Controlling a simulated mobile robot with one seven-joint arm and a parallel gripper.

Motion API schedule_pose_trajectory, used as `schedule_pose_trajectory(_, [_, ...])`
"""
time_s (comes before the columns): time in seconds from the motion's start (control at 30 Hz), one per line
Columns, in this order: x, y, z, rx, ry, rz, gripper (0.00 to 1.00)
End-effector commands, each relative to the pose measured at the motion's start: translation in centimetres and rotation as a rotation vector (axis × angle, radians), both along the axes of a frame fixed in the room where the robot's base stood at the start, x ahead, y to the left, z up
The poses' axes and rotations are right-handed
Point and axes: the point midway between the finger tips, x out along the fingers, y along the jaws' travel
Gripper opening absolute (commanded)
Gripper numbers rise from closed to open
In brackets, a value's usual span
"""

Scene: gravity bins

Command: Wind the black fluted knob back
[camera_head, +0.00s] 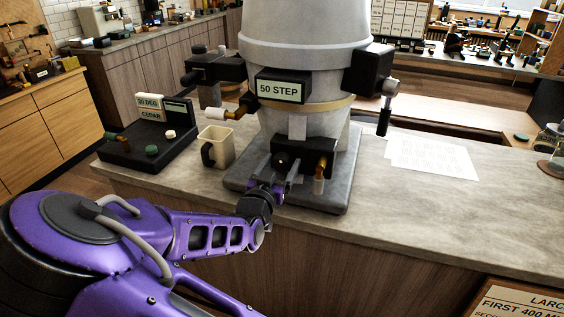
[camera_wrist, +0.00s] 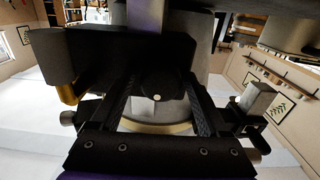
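The black fluted knob (camera_head: 281,162) sits low on the front of the large grey drum-like machine (camera_head: 305,35), beside a dark block. In the wrist view the black knob (camera_wrist: 158,84), with a pale dot on its face, lies between the far ends of my two fingers. My gripper (camera_head: 272,187) is at the machine's base, just in front of and below the knob in the head view. In the wrist view the gripper's fingers (camera_wrist: 159,100) stand apart, one on each side of the knob. Whether they touch it is hard to tell.
A "50 STEP" sign (camera_head: 282,90) is on the machine. A brass-ended spout (camera_head: 320,172) sits right of the knob. White papers (camera_head: 432,155) lie on the counter at right.

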Motion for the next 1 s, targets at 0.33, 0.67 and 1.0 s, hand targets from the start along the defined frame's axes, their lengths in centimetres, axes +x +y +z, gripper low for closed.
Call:
schedule_pose_trajectory(0.33, [-1.2, 0.6, 0.0, 0.002, 0.0, 0.003, 0.78])
schedule_pose_trajectory(0.67, [-3.7, 1.5, -0.1, -0.001, 0.001, 0.004, 0.78])
schedule_pose_trajectory(1.0, [-4.7, 1.8, -0.1, 0.0, 0.001, 0.001, 0.78])
